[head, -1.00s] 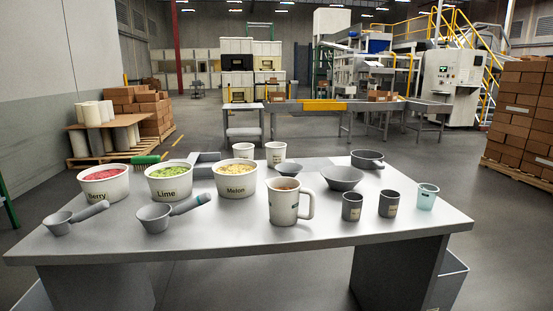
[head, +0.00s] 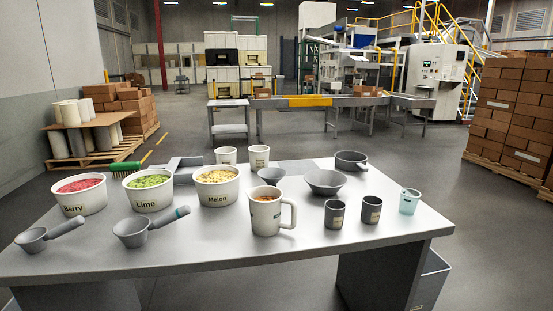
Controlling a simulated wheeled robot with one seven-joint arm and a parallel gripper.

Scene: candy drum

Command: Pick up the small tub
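No label reads "small tub", and several small vessels stand upright on the grey table (head: 300,222). Two dark grey cups with labels, the left one (head: 335,214) and the right one (head: 371,209), are at the right front. A pale teal cup (head: 410,202) stands right of them. Two small white tubs, one on the left (head: 226,156) and one on the right (head: 259,156), stand at the back. Three larger white tubs of coloured candy are labelled Berry (head: 79,196), Lime (head: 148,195) and Melon (head: 217,190). My gripper is not in view.
A white mug (head: 265,214) with something orange inside stands at the front middle. Grey scoops (head: 32,240) (head: 130,233) lie at the left front. Grey bowls (head: 325,184) (head: 271,176) and a pan (head: 350,161) are behind.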

